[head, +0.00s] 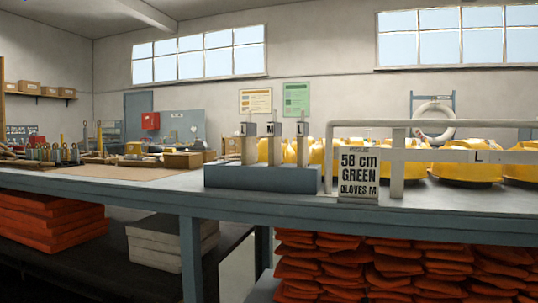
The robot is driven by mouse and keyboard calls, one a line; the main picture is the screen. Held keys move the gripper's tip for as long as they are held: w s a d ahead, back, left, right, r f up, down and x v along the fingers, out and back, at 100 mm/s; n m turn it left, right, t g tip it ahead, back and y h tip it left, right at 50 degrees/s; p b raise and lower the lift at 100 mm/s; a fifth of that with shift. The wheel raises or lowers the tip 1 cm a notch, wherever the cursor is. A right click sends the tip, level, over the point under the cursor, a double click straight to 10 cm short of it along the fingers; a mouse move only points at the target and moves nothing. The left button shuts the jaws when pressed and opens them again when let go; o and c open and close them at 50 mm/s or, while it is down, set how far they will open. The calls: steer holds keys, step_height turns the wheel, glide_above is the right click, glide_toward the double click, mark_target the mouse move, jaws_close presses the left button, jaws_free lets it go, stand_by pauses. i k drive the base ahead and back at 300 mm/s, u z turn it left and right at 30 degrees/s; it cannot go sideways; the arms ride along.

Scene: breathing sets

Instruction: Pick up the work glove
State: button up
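I cannot make out a work glove for certain in the head view. A white sign (358,174) reading "58 cm GREEN GLOVES M" stands at the front of the bench (120,185). Several orange piles (390,265) lie under the bench on the right; I cannot tell whether they are gloves or folded cloth. My gripper is not in view.
A blue-grey block (262,178) with upright labelled plates stands left of the sign. A pale rail (450,155) runs before several yellow cases (465,170). Orange slabs (45,220) and white slabs (170,240) lie under the bench on the left.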

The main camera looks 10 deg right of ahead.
mark_target(274, 129)
steer(key=k, duration=1.05)
steer(key=z, duration=0.85)
steer(key=i, duration=0.85)
steer(key=u, duration=0.8)
steer(key=i, duration=0.75)
steer(key=u, duration=0.9)
